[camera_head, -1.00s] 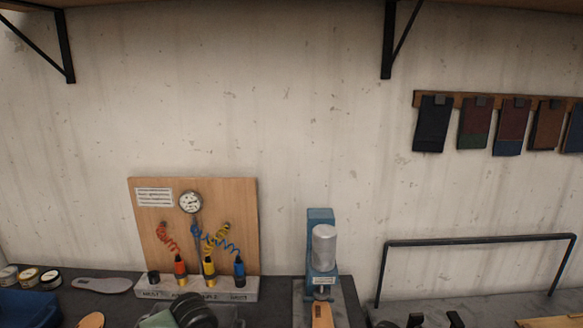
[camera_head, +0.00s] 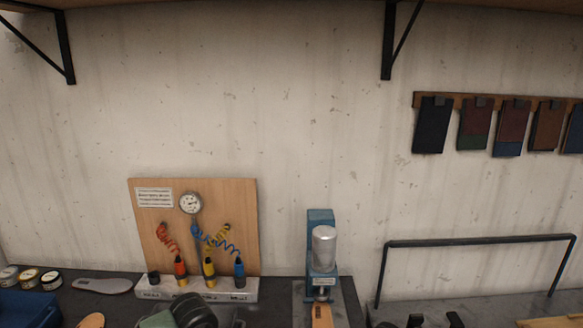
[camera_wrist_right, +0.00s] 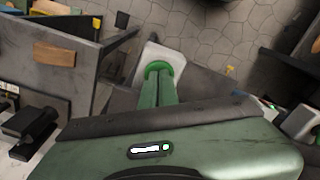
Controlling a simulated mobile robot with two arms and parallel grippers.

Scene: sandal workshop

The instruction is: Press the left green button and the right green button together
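I cannot make out either green button in the head view or the right wrist view. A blue press (camera_head: 320,216) with a silver cylinder (camera_head: 324,248) stands on the bench near the bottom middle of the head view. A tan piece (camera_head: 322,315) lies under it, cut by the lower edge. Neither gripper shows in the head view. In the right wrist view I see green parts that look like my own body and the tiled floor, but no fingertips, so I cannot see whether that gripper is open.
A wooden board (camera_head: 150,225) with a gauge (camera_head: 190,203) and coiled hoses stands at the left. A black bar frame (camera_head: 480,241) rises at the right. Leather samples (camera_head: 510,125) hang on the wall. In the wrist view, a grey panel (camera_wrist_right: 88,95) borders tiled floor (camera_wrist_right: 180,30).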

